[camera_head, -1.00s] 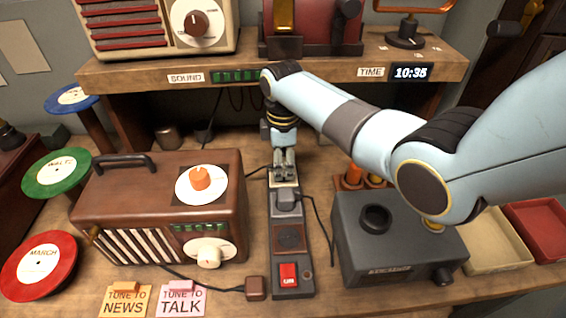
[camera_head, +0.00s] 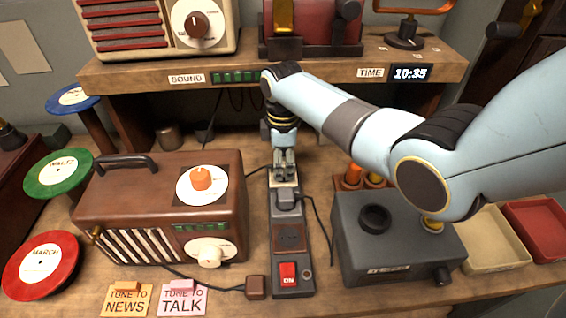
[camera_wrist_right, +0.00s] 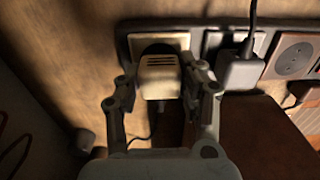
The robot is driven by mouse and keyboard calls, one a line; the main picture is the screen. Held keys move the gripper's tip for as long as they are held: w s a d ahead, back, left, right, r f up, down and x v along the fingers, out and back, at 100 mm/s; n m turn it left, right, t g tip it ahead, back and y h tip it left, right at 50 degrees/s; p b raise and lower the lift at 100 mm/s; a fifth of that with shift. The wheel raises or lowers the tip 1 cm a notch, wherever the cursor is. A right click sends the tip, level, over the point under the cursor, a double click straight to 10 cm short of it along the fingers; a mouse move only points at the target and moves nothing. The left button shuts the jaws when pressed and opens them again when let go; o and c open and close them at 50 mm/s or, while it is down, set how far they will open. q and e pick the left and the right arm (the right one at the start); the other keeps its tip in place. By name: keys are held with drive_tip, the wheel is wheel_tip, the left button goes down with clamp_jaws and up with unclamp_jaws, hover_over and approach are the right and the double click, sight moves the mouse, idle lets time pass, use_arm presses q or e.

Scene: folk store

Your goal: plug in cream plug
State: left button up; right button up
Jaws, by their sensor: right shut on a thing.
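My right gripper (camera_head: 285,168) reaches down over the far end of the dark power strip (camera_head: 276,222). In the right wrist view its fingers (camera_wrist_right: 160,88) are shut on the cream plug (camera_wrist_right: 159,75), one on each side. The plug is over the end socket (camera_wrist_right: 178,42), whose cream plate and dark round recess show partly behind it. I cannot tell whether the plug is seated or just above the socket. In the head view the gripper hides most of the plug. My left gripper is out of view.
A grey plug (camera_head: 286,199) fills the neighbouring socket. Nearer are a brown socket (camera_head: 289,237) and a red switch (camera_head: 288,272). A brown radio (camera_head: 150,195) stands left, a dark grey box (camera_head: 390,235) right. A brown plug (camera_head: 255,287) lies beside the strip.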

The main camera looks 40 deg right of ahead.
drive_tip(key=shift+r, duration=0.1)
drive_tip(key=shift+f, duration=0.65)
idle(0.4)
drive_tip(key=o, duration=1.2)
drive_tip(key=shift+c, duration=0.2)
drive_tip(key=shift+r, duration=0.1)
drive_tip(key=shift+r, duration=4)
drive_tip(key=shift+w, duration=0.1)
